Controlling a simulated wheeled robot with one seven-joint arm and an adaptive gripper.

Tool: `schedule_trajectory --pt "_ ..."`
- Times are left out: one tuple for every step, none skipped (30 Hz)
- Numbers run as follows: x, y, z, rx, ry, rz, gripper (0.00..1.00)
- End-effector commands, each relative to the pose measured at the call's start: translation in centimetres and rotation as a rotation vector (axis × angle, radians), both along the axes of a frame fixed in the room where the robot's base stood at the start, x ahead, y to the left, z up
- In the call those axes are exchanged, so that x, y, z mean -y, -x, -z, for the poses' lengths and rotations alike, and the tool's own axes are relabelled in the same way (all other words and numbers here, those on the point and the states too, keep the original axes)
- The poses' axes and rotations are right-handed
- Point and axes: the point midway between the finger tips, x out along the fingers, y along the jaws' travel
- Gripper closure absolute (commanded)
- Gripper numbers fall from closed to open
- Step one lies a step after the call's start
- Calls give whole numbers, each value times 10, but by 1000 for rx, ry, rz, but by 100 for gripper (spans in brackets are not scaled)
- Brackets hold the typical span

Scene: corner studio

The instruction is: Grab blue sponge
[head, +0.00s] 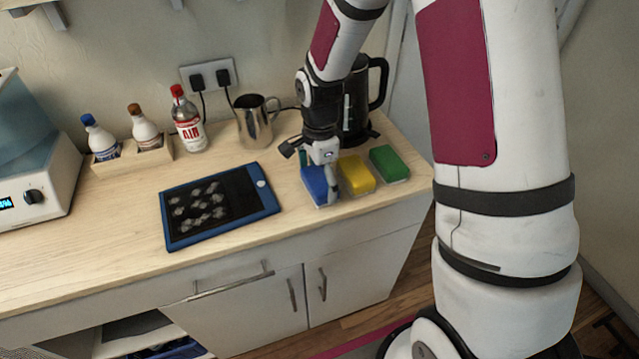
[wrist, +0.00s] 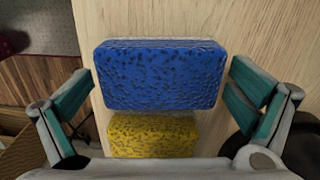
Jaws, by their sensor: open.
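The blue sponge (head: 315,184) lies on the wooden counter, to the right of the tablet. In the wrist view the blue sponge (wrist: 160,74) is a speckled block between the two fingers of my gripper (wrist: 160,92). The fingers are apart, with a small gap on each side of the sponge. In the head view my gripper (head: 322,172) points down over the blue sponge and hides part of it. A yellow sponge (head: 356,175) lies just right of the blue one. It also shows in the wrist view (wrist: 152,136), below the blue one.
A green sponge (head: 389,163) lies near the counter's right end. A black kettle (head: 378,85) and a metal jug (head: 256,122) stand behind. A blue-framed tablet (head: 177,229) lies to the left. Bottles stand further left. The counter in front of the tablet is clear.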

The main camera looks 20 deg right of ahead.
Motion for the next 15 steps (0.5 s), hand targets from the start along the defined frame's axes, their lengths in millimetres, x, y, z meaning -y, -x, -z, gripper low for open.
schedule_trajectory --pt "0 0 0 0 0 0 0" --pt "0 0 0 0 0 0 0" --pt "0 0 0 0 0 0 0" --pt "0 0 0 0 0 0 0" --pt "0 0 0 0 0 0 7" --pt "0 0 0 0 0 0 16" --pt "0 0 0 0 0 0 23" --pt "0 0 -1 0 0 0 29" --pt "0 0 0 0 0 0 34" --pt "0 0 0 0 0 0 34" --pt "0 0 0 0 0 0 34" --pt "0 0 0 0 0 0 34" --pt "0 0 0 0 0 0 34" --pt "0 0 0 0 0 0 34" --pt "0 0 0 0 0 0 34"
